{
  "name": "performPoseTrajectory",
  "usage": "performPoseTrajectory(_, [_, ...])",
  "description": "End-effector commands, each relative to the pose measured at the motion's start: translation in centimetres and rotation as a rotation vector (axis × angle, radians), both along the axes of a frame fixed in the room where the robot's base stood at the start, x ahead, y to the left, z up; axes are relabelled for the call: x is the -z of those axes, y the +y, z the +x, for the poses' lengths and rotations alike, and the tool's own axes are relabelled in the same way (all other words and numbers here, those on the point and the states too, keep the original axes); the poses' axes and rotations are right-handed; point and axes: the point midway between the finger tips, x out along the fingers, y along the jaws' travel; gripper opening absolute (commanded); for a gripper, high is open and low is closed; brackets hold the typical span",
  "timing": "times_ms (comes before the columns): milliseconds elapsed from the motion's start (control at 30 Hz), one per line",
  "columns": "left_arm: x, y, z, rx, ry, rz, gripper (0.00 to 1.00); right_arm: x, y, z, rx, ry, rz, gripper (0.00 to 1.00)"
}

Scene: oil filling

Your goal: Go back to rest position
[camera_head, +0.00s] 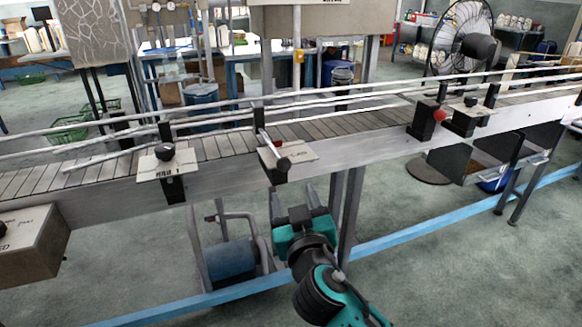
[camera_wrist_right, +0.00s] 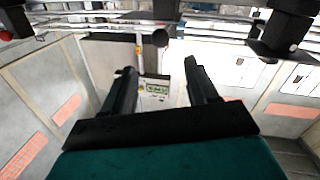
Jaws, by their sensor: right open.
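My right gripper (camera_head: 293,200) is in front of the conveyor (camera_head: 225,150), just below its side rail, at the end of my teal and black arm. Its two black fingers point up and away from me. The right wrist view shows the fingers (camera_wrist_right: 161,72) spread apart with nothing between them. My left gripper is not in view.
A plate with a black knob (camera_head: 165,153) is on the rail to the left, and a red button (camera_head: 439,114) is to the right. A blue floor beam (camera_head: 400,235) and a blue motor (camera_head: 230,262) lie below the conveyor. Open floor (camera_head: 480,275) is at front right.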

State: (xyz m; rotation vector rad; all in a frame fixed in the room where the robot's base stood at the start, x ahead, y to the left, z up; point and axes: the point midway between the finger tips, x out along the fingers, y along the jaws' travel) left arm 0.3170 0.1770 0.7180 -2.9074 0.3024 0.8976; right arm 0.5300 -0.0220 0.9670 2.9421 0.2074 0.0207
Motion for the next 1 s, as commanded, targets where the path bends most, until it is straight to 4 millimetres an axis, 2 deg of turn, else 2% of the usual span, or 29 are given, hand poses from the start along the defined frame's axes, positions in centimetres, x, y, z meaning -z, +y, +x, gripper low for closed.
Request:
performPoseTrajectory(67, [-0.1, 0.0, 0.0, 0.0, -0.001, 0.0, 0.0, 0.6, -0.2, -0.2, -0.001, 0.018, 0.001, 0.58])
performPoseTrajectory(133, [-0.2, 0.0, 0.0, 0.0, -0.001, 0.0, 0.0, 2.1, -0.7, -0.7, -0.005, 0.06, 0.001, 0.58])
performPoseTrajectory(267, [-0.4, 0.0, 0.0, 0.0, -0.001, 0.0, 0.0, 7.4, -2.7, -2.9, -0.02, 0.203, 0.006, 0.58])
performPoseTrajectory(400, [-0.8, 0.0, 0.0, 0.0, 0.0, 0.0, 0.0, 13.8, -5.7, -7.3, -0.041, 0.371, 0.023, 0.58])
performPoseTrajectory(500, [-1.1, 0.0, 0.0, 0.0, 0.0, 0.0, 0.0, 17.5, -8.2, -11.0, -0.046, 0.467, 0.041, 0.58])
performPoseTrajectory(600, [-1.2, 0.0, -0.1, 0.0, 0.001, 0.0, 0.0, 20.2, -10.7, -14.7, -0.04, 0.536, 0.053, 0.58])
performPoseTrajectory(700, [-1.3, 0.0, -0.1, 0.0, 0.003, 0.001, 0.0, 22.0, -12.9, -17.9, -0.028, 0.582, 0.059, 0.58])
performPoseTrajectory(800, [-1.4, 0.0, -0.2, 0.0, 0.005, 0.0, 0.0, 22.9, -14.4, -20.1, -0.015, 0.607, 0.059, 0.58])
performPoseTrajectory(900, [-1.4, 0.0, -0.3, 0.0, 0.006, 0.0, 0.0, 23.4, -15.3, -21.3, -0.008, 0.62, 0.059, 0.58])
performPoseTrajectory(1000, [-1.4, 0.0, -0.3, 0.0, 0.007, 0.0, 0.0, 23.5, -15.6, -21.6, -0.005, 0.621, 0.057, 0.58])
